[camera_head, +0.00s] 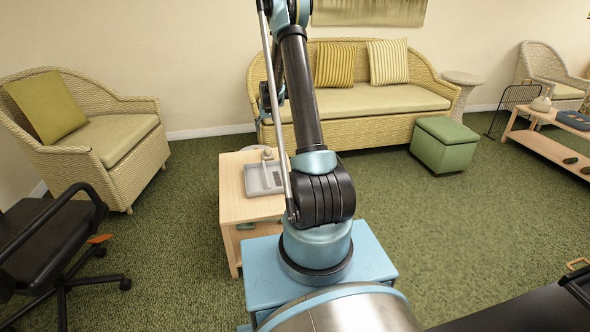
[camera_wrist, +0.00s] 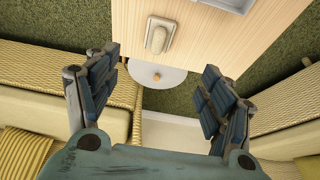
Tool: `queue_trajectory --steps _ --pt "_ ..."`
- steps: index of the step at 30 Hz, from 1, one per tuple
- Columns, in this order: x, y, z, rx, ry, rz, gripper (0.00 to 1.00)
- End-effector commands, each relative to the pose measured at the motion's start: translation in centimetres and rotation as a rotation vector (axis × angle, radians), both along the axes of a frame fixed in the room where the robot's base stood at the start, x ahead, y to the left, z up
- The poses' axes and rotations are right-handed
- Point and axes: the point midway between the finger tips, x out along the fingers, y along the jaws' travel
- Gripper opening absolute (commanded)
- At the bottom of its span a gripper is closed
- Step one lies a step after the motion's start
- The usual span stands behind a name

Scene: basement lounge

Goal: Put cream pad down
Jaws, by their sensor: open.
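In the wrist view a small cream pad-like object (camera_wrist: 158,36), with a rounded raised part on it, lies on the light wooden table (camera_wrist: 205,40), near the table's edge. My gripper (camera_wrist: 158,86) is open, its two dark fingers wide apart, with nothing between them. The pad lies beyond the fingertips in the picture, apart from them. In the head view a small pale object (camera_head: 267,153) sits on the same table (camera_head: 232,185), beside a grey tray (camera_head: 264,179). My arm hides part of the table there, and my fingers cannot be made out clearly.
A wicker sofa (camera_head: 375,100) stands behind, with a green ottoman (camera_head: 444,144) in front of its right end. A wicker armchair (camera_head: 125,140) and a black office chair (camera_head: 30,240) are at left. A low table (camera_head: 545,146) is at right. Green carpet is clear at centre right.

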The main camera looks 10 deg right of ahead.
Motion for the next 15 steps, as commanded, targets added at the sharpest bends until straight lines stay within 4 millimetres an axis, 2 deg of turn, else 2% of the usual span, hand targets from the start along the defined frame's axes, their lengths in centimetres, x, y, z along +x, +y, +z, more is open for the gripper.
queue_trajectory --steps 1,6,15 --pt "-1.2 0.0 1.7 0.0 0.004 0.001 0.75" --pt "-5.0 0.0 6.3 -0.001 0.018 0.002 0.75" --pt "-12.7 0.0 13.0 -0.002 0.04 0.004 0.75"
